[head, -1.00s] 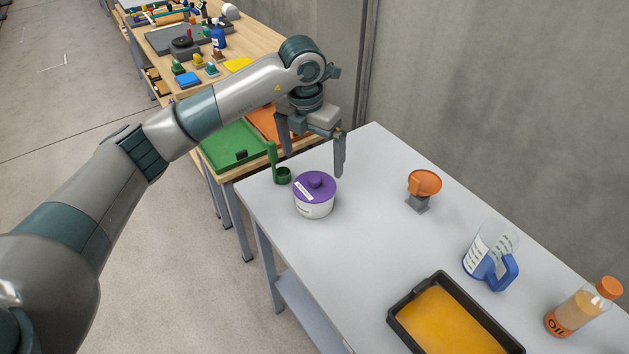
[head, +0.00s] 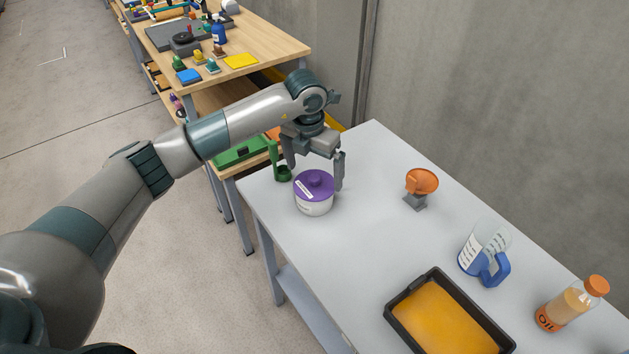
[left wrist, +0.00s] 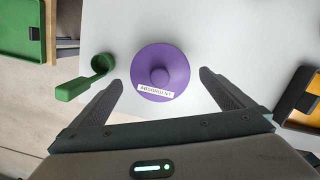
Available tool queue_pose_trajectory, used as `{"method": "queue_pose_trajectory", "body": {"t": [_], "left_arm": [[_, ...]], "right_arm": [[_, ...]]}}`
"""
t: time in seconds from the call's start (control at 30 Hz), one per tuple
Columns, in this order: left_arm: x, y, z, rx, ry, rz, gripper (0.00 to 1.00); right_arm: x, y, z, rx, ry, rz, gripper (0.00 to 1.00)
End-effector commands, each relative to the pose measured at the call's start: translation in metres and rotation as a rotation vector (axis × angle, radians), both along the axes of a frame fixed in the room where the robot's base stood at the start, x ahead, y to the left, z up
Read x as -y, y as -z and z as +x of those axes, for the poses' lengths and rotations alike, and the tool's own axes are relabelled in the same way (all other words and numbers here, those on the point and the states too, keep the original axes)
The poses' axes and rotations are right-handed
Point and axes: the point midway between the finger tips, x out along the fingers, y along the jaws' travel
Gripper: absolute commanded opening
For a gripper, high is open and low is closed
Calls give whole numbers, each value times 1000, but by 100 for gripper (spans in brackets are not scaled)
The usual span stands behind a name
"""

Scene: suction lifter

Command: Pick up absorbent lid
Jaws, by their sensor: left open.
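The purple absorbent lid (head: 314,183), with a round knob and a white label, sits on a white tub (head: 314,206) on the pale table. In the left wrist view the lid (left wrist: 160,66) shows from above, its label reading "ABSORBENT". My left gripper (head: 314,172) is open above the lid, one finger to each side of it. In the left wrist view the left gripper's fingers (left wrist: 162,84) are spread wider than the lid, with nothing between them at the near edge. My right gripper is not in view.
A green scoop (head: 282,172) stands just left of the tub, close to a finger. An orange funnel (head: 422,181), blue-handled jug (head: 484,254), oil bottle (head: 572,304) and black tray (head: 392,309) of orange material stand to the right. The table's middle is clear.

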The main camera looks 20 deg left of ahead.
Motion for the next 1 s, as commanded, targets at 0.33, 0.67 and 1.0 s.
{"method": "queue_pose_trajectory", "body": {"t": [0.33,0.67,1.0], "left_arm": [[1,29,4,-1,1,1,100],[1,29,4,0,1,0,100],[1,29,4,0,1,1,64]], "right_arm": [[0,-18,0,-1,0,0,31],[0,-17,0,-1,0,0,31],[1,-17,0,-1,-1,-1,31]]}}
